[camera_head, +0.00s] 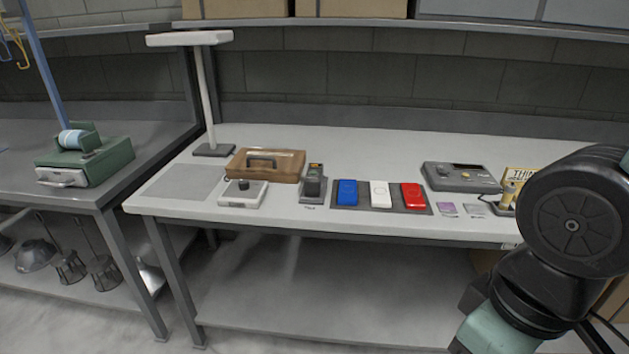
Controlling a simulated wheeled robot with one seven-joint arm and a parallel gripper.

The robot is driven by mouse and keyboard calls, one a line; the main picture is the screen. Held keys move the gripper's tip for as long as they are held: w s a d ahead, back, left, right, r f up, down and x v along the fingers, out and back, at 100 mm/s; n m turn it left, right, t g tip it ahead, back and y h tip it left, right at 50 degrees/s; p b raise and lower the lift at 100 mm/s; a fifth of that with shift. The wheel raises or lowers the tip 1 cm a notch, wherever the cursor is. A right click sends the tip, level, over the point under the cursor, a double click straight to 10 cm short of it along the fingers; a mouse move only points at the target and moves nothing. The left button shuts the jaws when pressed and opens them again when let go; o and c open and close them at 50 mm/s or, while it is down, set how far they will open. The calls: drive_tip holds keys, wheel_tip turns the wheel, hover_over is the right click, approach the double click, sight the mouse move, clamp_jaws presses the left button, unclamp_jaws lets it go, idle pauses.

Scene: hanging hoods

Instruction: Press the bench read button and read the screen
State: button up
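A small light-grey box with a round black knob or button (243,188) on top sits near the front left of the white bench (270,219). To its right stands a dark upright device (313,186) with a small greenish face near its top; I cannot read any text on it. A wide grey instrument (461,178) with dials and a small panel lies at the back right. I cannot tell which of these is the read button or the screen. My arm fills the right edge, but my gripper is out of view.
Blue (346,192), white (380,194) and red (413,196) blocks lie on a dark mat. A brown case (266,165) and a tall lamp (207,92) stand behind. A grey mat (182,182) at the left is empty. A green machine (86,161) sits on the left table.

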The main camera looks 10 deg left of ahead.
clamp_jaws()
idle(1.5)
